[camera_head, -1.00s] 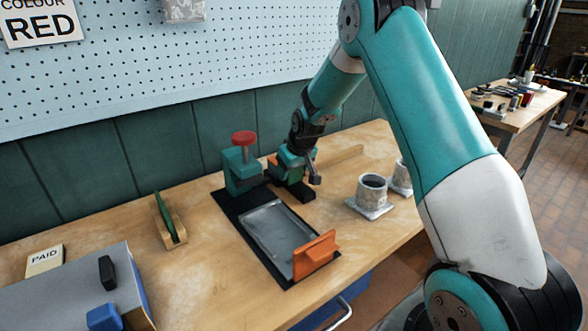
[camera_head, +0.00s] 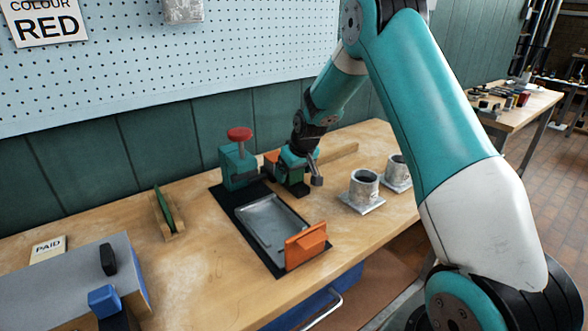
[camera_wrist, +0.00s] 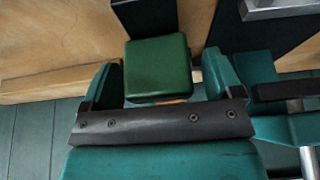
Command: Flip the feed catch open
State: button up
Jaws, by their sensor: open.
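A teal clamp-like fixture (camera_head: 238,166) with a red knob (camera_head: 239,134) stands at the back of a black mat with a metal tray (camera_head: 272,226). My gripper (camera_head: 297,160) is low over the bench, just right of this fixture. An orange part (camera_head: 271,160) shows between them. In the wrist view, my gripper's jaws (camera_wrist: 160,82) are spread on either side of a green block (camera_wrist: 158,66), with gaps at both sides. A dark arm (camera_wrist: 145,16) runs from the block. I cannot tell whether this block is the feed catch. Contact is not visible.
An orange block (camera_head: 305,246) stands at the tray's near end. Two grey cup-like flanges (camera_head: 363,188) (camera_head: 397,172) stand at right. A slotted wooden holder (camera_head: 167,216) with a green plate is at left. A grey box (camera_head: 60,288) lies front left. Bench between holder and mat is clear.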

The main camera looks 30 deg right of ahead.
jog(key=b+v, duration=0.1)
jog(key=v, duration=1.6)
jog(key=shift+s+r, duration=0.15)
